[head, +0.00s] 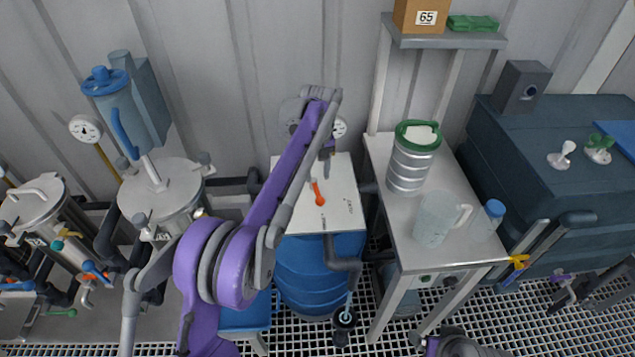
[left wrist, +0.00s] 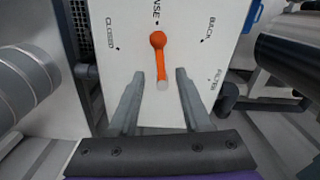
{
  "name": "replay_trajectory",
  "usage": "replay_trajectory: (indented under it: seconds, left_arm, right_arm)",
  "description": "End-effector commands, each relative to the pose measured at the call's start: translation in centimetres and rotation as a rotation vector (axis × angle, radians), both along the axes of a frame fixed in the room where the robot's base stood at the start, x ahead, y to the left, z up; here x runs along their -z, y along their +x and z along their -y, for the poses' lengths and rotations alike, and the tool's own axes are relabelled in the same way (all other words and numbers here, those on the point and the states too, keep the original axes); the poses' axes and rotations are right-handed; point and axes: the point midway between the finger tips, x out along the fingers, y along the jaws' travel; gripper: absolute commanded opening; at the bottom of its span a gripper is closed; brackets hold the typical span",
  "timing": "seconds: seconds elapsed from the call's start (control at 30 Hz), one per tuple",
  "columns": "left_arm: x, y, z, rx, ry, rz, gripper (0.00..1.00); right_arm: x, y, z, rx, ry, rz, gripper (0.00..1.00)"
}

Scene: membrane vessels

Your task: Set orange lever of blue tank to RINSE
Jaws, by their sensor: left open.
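The blue tank (head: 318,275) stands at the centre of the head view, under a white panel (head: 345,213). The orange lever (head: 318,192) lies on this panel. In the left wrist view the lever (left wrist: 158,55) has its round knob pointing up the picture, toward a partly cut-off label ending in "NSE". CLOSED is to its left, BACK and FILTER to its right. My left gripper (left wrist: 160,92) is open, with its fingers either side of the lever's pale pivot end and apart from it in the picture. Their height above the panel is unclear. My right gripper is not in view.
A side table (head: 385,245) right of the tank holds a green-rimmed canister (head: 412,160), a clear jug (head: 435,220) and a blue-capped bottle (head: 487,218). A steel vessel (head: 160,200) stands left. A black pipe (head: 345,264) runs down the tank's front.

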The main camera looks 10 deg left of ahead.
Motion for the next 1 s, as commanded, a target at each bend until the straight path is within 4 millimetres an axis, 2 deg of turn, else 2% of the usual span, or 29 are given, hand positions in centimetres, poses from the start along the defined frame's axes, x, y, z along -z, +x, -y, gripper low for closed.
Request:
replay_trajectory:
  seconds: [0.1, 0.3, 0.87, 1.0]
  left_arm:
    - [-2.4, 0.0, 0.0, 0.0, 0.0, 0.0, 0.49]
    - [-4.5, 0.0, 0.0, 0.0, 0.0, 0.0, 0.49]
    - [-4.8, -0.1, 0.0, 0.001, 0.0, 0.001, 0.49]
    - [-5.9, -1.2, -0.3, 0.021, -0.001, 0.023, 0.49]
  right_arm:
    - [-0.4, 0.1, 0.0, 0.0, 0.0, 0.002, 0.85]
    - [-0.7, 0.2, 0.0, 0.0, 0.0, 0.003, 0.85]
    - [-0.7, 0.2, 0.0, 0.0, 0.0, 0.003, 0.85]
    - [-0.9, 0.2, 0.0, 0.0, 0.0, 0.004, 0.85]
